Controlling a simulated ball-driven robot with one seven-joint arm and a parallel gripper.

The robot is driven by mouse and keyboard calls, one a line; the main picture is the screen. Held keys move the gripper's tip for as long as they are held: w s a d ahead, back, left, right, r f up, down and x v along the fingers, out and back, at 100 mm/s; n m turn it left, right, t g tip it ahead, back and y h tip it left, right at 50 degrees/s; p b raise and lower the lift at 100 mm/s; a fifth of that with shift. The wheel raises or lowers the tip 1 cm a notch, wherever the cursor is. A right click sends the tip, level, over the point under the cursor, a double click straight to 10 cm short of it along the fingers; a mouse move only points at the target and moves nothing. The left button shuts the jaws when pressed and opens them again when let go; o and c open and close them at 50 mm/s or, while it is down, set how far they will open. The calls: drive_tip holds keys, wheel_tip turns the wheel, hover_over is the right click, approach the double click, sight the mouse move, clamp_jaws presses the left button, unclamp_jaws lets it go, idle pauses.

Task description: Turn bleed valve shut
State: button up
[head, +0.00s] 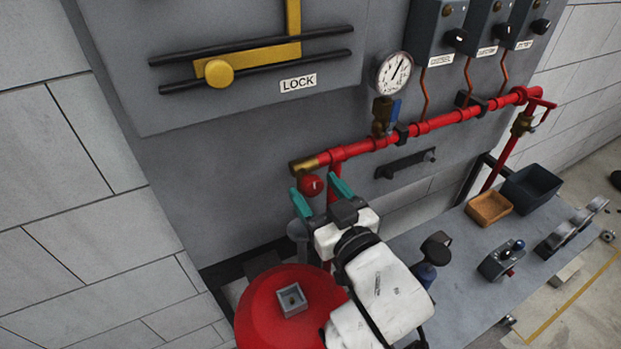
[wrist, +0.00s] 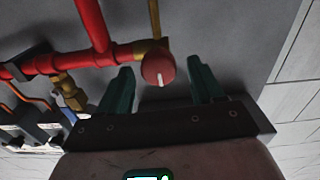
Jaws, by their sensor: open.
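The bleed valve is a round red knob (head: 311,186) with a white mark, at the left end of the red pipe by a brass fitting (head: 304,166). In the wrist view the knob (wrist: 158,68) faces the camera, with its white mark pointing down in the picture. My gripper (head: 313,184) is open, its two teal fingers on either side of the knob in the picture. In the wrist view my gripper (wrist: 159,76) shows a clear gap between each finger and the knob. How deep the knob sits between the fingers is hard to tell.
The red pipe (head: 430,125) runs along the grey panel, with a pressure gauge (head: 393,73) and a blue-handled valve (head: 395,110) above it. A red tank (head: 265,310) stands below. An orange tray (head: 489,208) and a dark bin (head: 531,188) stand on the bench at right.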

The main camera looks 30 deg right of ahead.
drive_tip(key=shift+w, duration=1.2)
drive_tip(key=shift+c, duration=0.3)
drive_tip(key=c, duration=0.9)
drive_tip(key=shift+f+m, duration=0.1)
drive_tip(key=shift+m, duration=0.2)
drive_tip(key=shift+c, duration=0.3)
drive_tip(key=o, duration=1)
drive_tip(key=shift+s, duration=0.1)
drive_tip(key=s+b, duration=0.3)
drive_tip(key=s, duration=0.7)
drive_tip(key=shift+s, duration=0.3)
